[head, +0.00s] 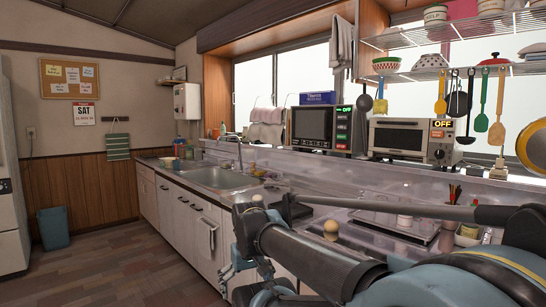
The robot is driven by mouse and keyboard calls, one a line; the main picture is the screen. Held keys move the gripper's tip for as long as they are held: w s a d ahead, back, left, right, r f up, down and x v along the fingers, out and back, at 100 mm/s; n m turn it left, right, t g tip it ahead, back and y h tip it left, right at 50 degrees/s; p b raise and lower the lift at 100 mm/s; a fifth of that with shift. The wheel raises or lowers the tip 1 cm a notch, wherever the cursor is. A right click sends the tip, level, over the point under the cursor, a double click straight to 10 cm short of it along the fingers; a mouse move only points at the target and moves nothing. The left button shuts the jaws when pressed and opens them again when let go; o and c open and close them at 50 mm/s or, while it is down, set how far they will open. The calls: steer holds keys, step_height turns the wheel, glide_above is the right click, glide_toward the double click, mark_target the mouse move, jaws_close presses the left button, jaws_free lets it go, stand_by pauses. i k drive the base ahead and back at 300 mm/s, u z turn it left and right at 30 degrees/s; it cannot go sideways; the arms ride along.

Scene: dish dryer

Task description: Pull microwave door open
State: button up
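The microwave (311,127) stands on the raised ledge behind the counter, right of the sink. It has a dark door window on its left and a control strip with a green "OFF" label on its right. Its door looks closed against the body. My arm reaches in from the lower right, over the counter's front edge. My gripper (228,277) appears to be at its far end, low in front of the cabinets and well apart from the microwave. The fingers are small and partly hidden by arm links, so their opening is unclear.
A toaster oven (401,139) stands right of the microwave. Utensils such as a green spatula (497,132) hang from the wire shelf (455,66) above. The sink (223,178) is to the left. The floor (115,265) at left is clear, with a blue bin (53,228) by the wall.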

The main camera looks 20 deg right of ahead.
mark_target(309, 125)
steer(key=k, duration=0.65)
steer(key=u, duration=0.3)
steer(key=i, duration=1.7)
steer(key=z, duration=0.45)
